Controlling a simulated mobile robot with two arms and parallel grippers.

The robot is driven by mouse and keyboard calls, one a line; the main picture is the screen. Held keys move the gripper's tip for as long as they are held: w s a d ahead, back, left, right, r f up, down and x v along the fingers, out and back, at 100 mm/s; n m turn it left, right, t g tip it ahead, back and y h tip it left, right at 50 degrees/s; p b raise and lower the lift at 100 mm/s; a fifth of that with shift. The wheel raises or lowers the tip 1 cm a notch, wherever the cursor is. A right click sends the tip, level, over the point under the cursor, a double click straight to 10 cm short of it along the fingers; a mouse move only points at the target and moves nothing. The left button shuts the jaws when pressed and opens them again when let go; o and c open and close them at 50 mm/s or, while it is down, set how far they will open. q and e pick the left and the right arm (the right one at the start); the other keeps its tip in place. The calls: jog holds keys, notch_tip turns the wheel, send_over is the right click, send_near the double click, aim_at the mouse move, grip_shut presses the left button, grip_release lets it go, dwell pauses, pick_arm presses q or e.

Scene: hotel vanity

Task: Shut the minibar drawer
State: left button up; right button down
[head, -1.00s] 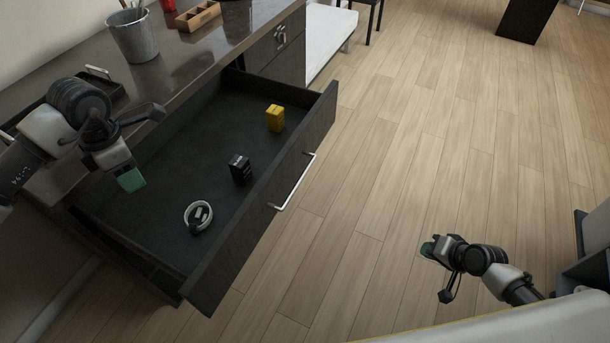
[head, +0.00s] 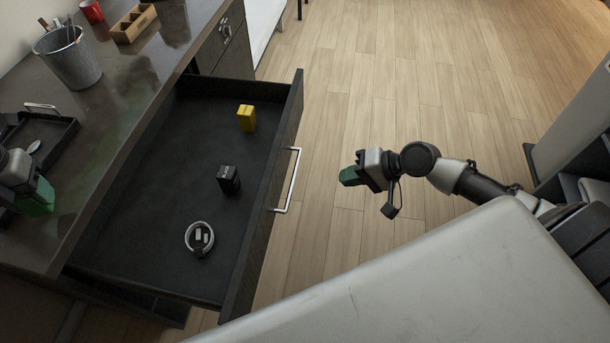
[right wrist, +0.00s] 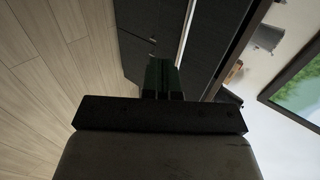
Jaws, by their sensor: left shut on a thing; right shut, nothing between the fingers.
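The dark minibar drawer (head: 130,225) stands pulled out from under the counter in the head view. Its front carries a silver bar handle (head: 293,180). Inside lie a yellow box (head: 246,118), a small black box (head: 229,180) and a white ring-shaped item (head: 199,238). My right gripper (head: 349,177) is shut and empty, with green fingertips, to the right of the handle and apart from it. Its fingers also show in the right wrist view (right wrist: 163,78). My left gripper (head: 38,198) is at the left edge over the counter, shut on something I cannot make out.
The counter (head: 110,120) holds a dark tray (head: 60,135) with a spoon, a metal bucket (head: 72,60), a wooden organizer (head: 133,24) and a red cup (head: 91,11). Wooden floor (head: 350,90) is clear in front of the drawer.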

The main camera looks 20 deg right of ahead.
pick_arm(q)
jog(key=shift+w+a+r, duration=0.1)
jog(key=shift+a+r, duration=0.05)
jog(key=shift+r+p, duration=0.6)
jog(key=shift+p, duration=0.15)
pick_arm(e)
jog(key=w+a+f, duration=0.3)
jog(key=w+a, duration=0.2)
jog(key=a, duration=0.3)
jog(key=shift+w+f, duration=0.2)
pick_arm(q)
jog(key=shift+r, duration=0.1)
